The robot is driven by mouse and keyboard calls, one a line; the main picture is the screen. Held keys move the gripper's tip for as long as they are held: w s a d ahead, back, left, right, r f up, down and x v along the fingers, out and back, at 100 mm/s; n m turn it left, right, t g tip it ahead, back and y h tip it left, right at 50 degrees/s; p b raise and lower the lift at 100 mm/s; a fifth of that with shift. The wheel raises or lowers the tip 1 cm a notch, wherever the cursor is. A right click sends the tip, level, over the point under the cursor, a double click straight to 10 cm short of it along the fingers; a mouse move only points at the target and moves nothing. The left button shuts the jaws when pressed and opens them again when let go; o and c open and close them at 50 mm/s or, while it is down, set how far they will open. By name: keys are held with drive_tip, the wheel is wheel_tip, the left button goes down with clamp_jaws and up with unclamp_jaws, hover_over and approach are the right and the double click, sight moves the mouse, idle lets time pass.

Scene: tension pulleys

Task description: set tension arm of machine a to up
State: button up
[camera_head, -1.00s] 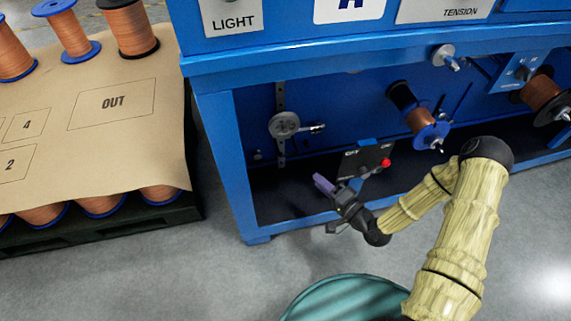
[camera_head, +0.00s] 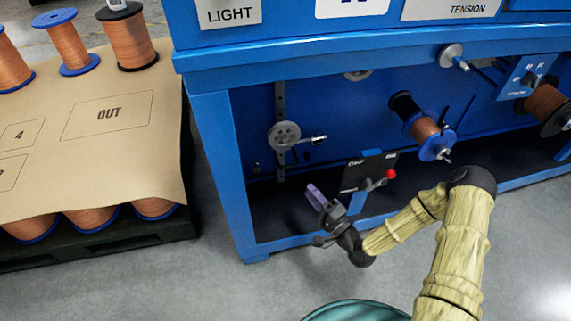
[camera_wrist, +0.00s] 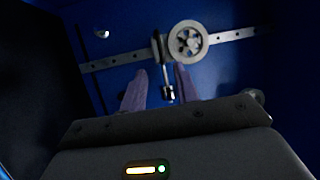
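The blue machine (camera_head: 215,150) has a grey spoked pulley wheel (camera_head: 285,134) on an upright slotted rail (camera_head: 280,100). A short arm with a metal knob (camera_head: 318,139) sticks out to the right beside the wheel, roughly level. In the wrist view, the wheel (camera_wrist: 187,42) and the knobbed arm (camera_wrist: 168,92) lie ahead, with the arm showing between my purple fingers. My gripper (camera_head: 315,193) is open and empty, below the wheel and arm in the head view. It also shows in the wrist view (camera_wrist: 160,80), apparently apart from the knob.
A black control box (camera_head: 360,172) with a red button (camera_head: 391,174) stands right of my gripper. A copper spool (camera_head: 425,130) is mounted further right. A paper-covered pallet (camera_head: 150,160) with spools is at left. The machine's lower beam (camera_head: 300,240) runs below.

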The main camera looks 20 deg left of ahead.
drive_tip(key=b+x, duration=0.4)
drive_tip(key=x, duration=0.9)
drive_tip(key=shift+w+a+b, duration=0.25)
drive_tip(key=shift+a+b, duration=0.05)
drive_tip(key=shift+b, duration=0.1)
drive_tip(key=shift+r, duration=0.1)
drive_tip(key=shift+c, duration=0.4)
clamp_jaws()
